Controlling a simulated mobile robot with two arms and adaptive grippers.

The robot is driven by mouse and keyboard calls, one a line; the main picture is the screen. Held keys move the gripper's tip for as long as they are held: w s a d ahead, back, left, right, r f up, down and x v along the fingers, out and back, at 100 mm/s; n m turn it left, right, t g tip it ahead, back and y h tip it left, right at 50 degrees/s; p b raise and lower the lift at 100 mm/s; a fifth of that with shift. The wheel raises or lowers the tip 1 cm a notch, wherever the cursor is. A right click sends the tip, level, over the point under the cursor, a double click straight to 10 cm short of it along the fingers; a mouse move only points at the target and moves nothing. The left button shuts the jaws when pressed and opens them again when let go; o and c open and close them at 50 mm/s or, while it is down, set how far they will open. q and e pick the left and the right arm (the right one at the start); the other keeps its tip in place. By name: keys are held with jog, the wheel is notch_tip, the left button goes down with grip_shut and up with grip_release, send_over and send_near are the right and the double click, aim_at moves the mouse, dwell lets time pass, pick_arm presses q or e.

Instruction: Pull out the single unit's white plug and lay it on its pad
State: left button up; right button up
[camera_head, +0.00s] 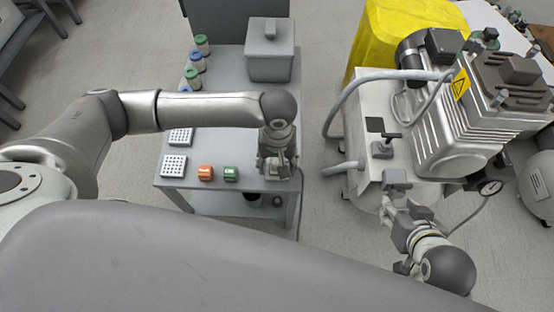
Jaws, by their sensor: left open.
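A compressor (450,115) with a ribbed silver motor and a yellow warning label stands at the right on a light base. A grey hose (345,105) loops from its left side. I cannot make out a white plug. A small dark square (375,125) lies on the base; I cannot tell whether it is the pad. My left gripper (274,172) points down over the right end of the grey table, open, with nothing visible in it. My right gripper (393,192) is at the compressor's front edge, close to a small grey block (397,177); its fingers are too small to read.
The grey table (225,140) holds two white dotted trays (174,165) (180,137), an orange block (205,173), a green block (231,173), several jars (196,62) and a grey box (269,55). A yellow covered thing (390,25) stands behind the compressor. Floor shows between table and compressor.

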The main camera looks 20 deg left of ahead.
jog(key=shift+s+d+f+g, duration=0.2)
jog(key=shift+s+f+g, duration=0.1)
jog(key=shift+s, duration=0.25)
dwell(0.5)
pick_arm(q)
jog(key=shift+p, duration=0.75)
pick_arm(e)
jog(key=s+d+f+g+h, duration=0.1)
jog(key=s+d+g, duration=0.1)
jog(key=s, duration=0.4)
jog(key=shift+s+f+g, duration=0.3)
jog(key=shift+s+g, duration=0.1)
jog(key=shift+g, duration=0.4)
dwell(0.4)
pick_arm(q)
jog(key=shift+c, duration=0.2)
